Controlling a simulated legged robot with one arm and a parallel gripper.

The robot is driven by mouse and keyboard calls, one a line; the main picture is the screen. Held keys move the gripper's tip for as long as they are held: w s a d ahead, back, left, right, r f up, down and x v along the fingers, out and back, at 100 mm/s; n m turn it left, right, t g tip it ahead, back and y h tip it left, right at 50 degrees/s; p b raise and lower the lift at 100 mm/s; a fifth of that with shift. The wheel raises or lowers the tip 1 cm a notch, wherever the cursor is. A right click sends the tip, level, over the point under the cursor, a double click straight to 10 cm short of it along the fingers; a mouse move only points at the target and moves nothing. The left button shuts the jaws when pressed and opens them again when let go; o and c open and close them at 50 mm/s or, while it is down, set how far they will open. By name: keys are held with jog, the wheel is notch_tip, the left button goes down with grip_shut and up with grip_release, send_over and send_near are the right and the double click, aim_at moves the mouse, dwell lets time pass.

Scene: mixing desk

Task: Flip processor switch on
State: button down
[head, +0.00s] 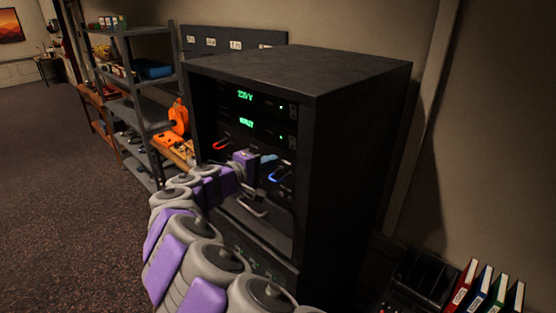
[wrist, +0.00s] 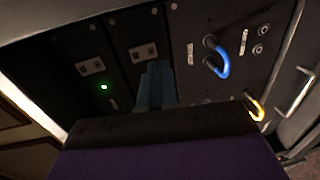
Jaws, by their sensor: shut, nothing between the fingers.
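The black equipment rack (head: 355,130) stands in the middle of the head view. Its front carries a red handle-like switch (head: 220,144) on the left and a blue one (head: 279,172) on the right. The blue switch also shows in the wrist view (wrist: 222,62), right of my fingers and apart from them. Their labels are too small to read, so I cannot tell which is the processor switch. My gripper (head: 268,158) is in front of the rack's panel; its blue-grey fingers (wrist: 157,82) are shut and empty. My arm hides part of the rack's lower front.
Two green displays (head: 246,122) glow above the switches. In the wrist view, a yellow-orange handle (wrist: 257,110) and a metal handle (wrist: 296,93) are at right. A shelf (head: 140,85) stands left of the rack; binders (head: 480,288) are at lower right. Open carpet lies left.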

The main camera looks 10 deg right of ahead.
jog(key=shift+s+a+f, duration=0.75)
jog(key=shift+s+a, duration=1.05)
jog(key=shift+a, duration=1.15)
jog(key=s+d+f+m+g+y+b, duration=0.2)
jog(key=s+d+f+m+g+b, duration=0.15)
jog(key=s+d, duration=0.5)
jog(key=s+d+f+m+g+y+b, duration=0.25)
jog(key=s+d+m+b, duration=0.2)
jog(key=s+d, duration=0.45)
jog(key=s+a+f+g+y+b, duration=0.2)
jog(key=s+f+y+b, duration=0.1)
jog(key=s+f, duration=0.4)
jog(key=s+a+f+g+y+b, duration=0.1)
jog(key=s+a+f+y+b, duration=0.2)
jog(key=s+f, duration=0.5)
jog(key=s+a+f+n+g+y+b, duration=0.1)
jog(key=s+a+f+g+y+b, duration=0.1)
jog(key=s+f, duration=0.5)
jog(key=s+y+b, duration=0.1)
jog(key=s, duration=0.4)
jog(key=shift+s+a+f+g, duration=0.15)
jog(key=shift+s+f+g, duration=0.15)
jog(key=shift+s+f, duration=0.1)
jog(key=shift+d, duration=0.2)
